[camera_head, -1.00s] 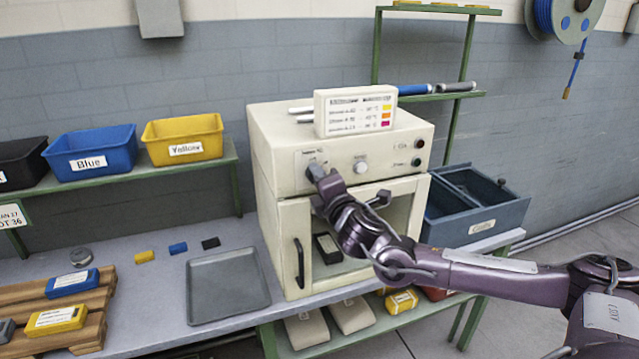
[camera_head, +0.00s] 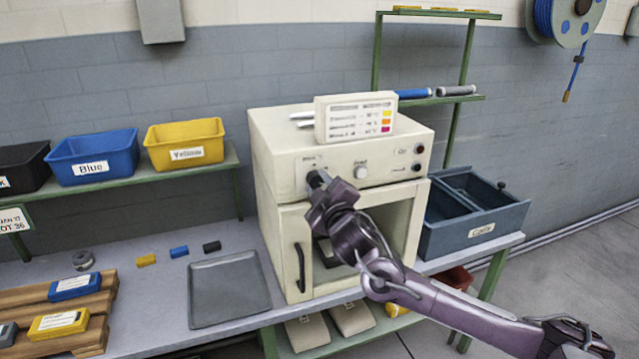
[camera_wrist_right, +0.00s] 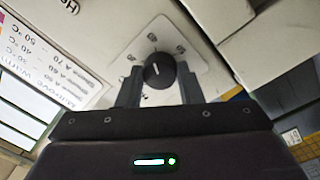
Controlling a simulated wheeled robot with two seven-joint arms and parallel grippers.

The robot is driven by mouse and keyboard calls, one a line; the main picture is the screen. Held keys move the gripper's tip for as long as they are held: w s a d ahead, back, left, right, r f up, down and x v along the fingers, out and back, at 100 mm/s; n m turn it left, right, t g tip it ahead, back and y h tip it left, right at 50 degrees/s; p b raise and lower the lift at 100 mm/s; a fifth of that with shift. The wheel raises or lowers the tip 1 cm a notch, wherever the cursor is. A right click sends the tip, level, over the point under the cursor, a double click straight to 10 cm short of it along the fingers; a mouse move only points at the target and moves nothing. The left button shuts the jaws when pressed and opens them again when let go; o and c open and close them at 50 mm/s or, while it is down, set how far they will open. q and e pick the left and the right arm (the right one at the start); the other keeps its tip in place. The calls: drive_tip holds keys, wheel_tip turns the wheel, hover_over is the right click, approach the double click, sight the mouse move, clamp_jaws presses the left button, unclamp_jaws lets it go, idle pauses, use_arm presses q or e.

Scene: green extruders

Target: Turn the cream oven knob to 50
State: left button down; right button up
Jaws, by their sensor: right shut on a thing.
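The cream oven (camera_head: 285,185) stands on the bench, with its control panel facing me. Its left knob is at my right gripper (camera_head: 318,182) and mostly hidden by it in the head view. In the right wrist view the knob (camera_wrist_right: 159,72) is dark and round with a white pointer line, inside a pale dial plate (camera_wrist_right: 195,60) with several small marks. The fingers of my right gripper (camera_wrist_right: 159,92) are on both sides of the knob, shut on it. My left gripper is out of view.
A white temperature card (camera_head: 346,118) stands on the oven. The oven door's handle (camera_head: 300,268) sticks out below. A grey tray (camera_head: 228,290) lies left of the oven; a blue-grey bin (camera_head: 475,215) is right.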

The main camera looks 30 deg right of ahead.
drive_tip(key=m+p, duration=0.2)
drive_tip(key=m, duration=0.4)
drive_tip(key=shift+a+m+g, duration=0.1)
drive_tip(key=shift+m+g, duration=0.2)
drive_tip(key=shift+m, duration=0.1)
drive_tip(key=m+p, duration=0.2)
drive_tip(key=m, duration=0.4)
idle(0.3)
drive_tip(key=o, duration=1)
drive_tip(key=shift+s+a+f, duration=0.1)
drive_tip(key=shift+s+a, duration=0.05)
drive_tip(key=shift+s, duration=0.2)
drive_tip(key=b+v, duration=0.2)
drive_tip(key=v, duration=0.5)
drive_tip(key=shift+b, duration=0.3)
